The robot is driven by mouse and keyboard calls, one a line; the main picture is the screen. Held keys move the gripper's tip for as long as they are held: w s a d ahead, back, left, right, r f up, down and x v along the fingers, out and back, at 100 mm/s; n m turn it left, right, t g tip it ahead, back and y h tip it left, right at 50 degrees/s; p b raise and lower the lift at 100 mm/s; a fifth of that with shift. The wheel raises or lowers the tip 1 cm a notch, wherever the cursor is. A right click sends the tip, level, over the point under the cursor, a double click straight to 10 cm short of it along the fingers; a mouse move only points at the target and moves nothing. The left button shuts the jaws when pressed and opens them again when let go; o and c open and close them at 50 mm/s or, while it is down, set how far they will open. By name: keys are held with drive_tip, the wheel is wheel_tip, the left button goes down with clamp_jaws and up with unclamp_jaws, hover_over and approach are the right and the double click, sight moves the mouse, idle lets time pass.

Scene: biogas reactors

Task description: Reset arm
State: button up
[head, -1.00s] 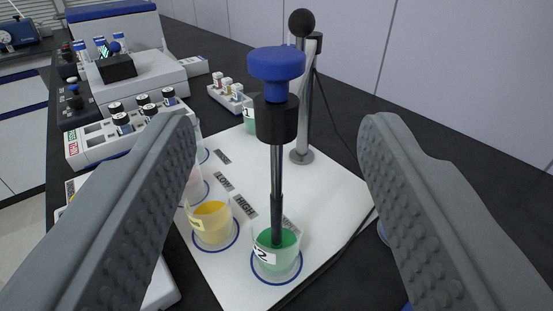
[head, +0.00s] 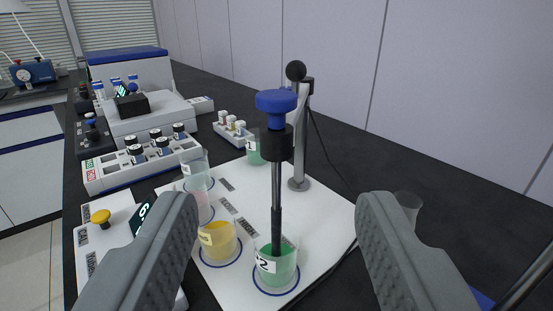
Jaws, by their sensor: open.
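My gripper (head: 278,262) is open and empty, with its two grey ridged fingers at the lower left and lower right of the head view. Between and beyond them stands a dark probe with a blue knob (head: 276,102) on top. The probe is upright, with its lower end in a beaker of green liquid (head: 277,265). The fingers do not touch the probe. Left of that beaker is one with yellow liquid (head: 218,242). The rest of my arm is not clearly shown.
A white board (head: 318,213) carries several beakers and a grey stand (head: 299,150). A vial rack (head: 140,162) and a white instrument (head: 140,105) are at the left. The dark bench is clear at the back right.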

drive_tip(key=s+a+r+m+t+h, duration=0.1)
drive_tip(key=s+a+r, duration=0.2)
drive_tip(key=s+a, duration=0.15)
drive_tip(key=s+a+r+h, duration=0.2)
drive_tip(key=s+a+r, duration=0.1)
drive_tip(key=a, duration=0.3)
drive_tip(key=s+a+f+n+g+y, duration=0.1)
drive_tip(key=s+a+f+y, duration=0.2)
drive_tip(key=s+a, duration=0.6)
drive_tip(key=shift+s+a+g, duration=0.3)
drive_tip(key=shift+s+a, duration=0.05)
drive_tip(key=shift+s, duration=0.9)
